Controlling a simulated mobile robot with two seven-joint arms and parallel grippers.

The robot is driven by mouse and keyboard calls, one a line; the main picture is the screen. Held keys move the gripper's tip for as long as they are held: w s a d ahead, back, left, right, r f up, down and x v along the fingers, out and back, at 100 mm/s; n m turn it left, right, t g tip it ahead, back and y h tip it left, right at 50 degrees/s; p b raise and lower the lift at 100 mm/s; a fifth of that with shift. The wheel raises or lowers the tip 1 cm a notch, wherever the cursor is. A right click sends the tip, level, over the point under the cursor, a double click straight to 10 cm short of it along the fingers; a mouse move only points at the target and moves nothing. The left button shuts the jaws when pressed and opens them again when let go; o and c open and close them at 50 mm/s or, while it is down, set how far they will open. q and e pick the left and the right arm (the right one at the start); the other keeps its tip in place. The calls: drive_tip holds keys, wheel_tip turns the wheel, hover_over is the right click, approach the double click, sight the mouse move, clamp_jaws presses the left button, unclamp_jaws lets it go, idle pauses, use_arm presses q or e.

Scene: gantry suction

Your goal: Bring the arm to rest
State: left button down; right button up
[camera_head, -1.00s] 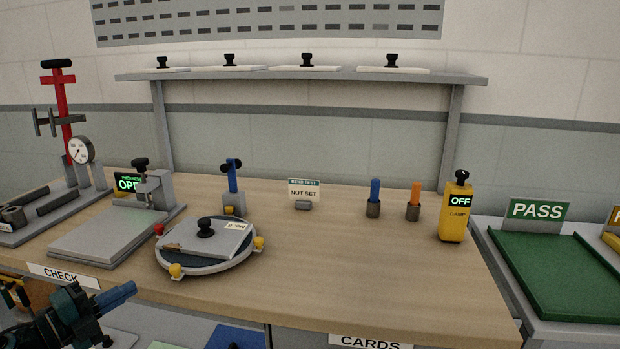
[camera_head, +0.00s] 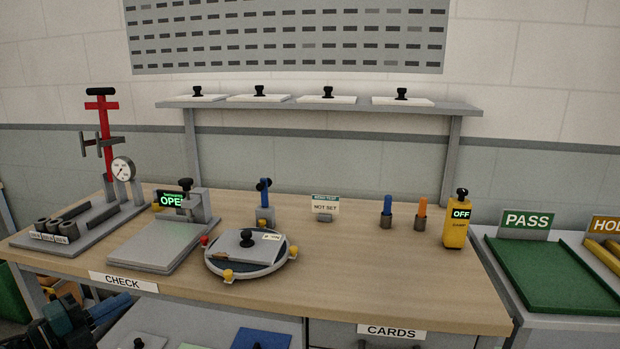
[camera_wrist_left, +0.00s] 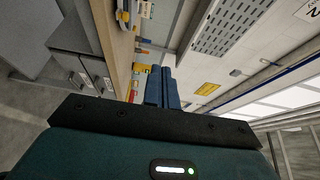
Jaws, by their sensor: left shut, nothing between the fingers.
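My left gripper (camera_head: 112,309) shows at the lower left of the head view, low in front of the bench's front edge and beside the CHECK label. Its blue fingers are together with nothing between them. In the left wrist view the blue fingers (camera_wrist_left: 161,88) also show closed and empty, with the bench edge and the wall beyond them. My right gripper is in neither view.
The wooden bench (camera_head: 370,280) carries a round turntable (camera_head: 245,268) with a grey plate, a flat press (camera_head: 150,250), a red-posted gauge stand (camera_head: 104,130) and a yellow OFF box (camera_head: 457,228). A green PASS tray (camera_head: 550,275) stands right. Shelves with panels lie below the bench.

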use_arm(q)
drive_tip(key=s+d+f+n+g+y+p, duration=0.1)
drive_tip(key=s+d+f+n+g+y, duration=0.1)
drive_tip(key=s+d+f+n, duration=0.8)
drive_tip(key=s+d+f+n+g+y+p, duration=0.1)
drive_tip(key=s+d+f+n+g+y, duration=0.1)
drive_tip(key=s+d+f+n, duration=0.8)
drive_tip(key=d+n+y, duration=0.1)
drive_tip(key=d, duration=0.4)
drive_tip(key=shift+d+f+g+y, duration=0.35)
drive_tip(key=shift+g+y, duration=0.05)
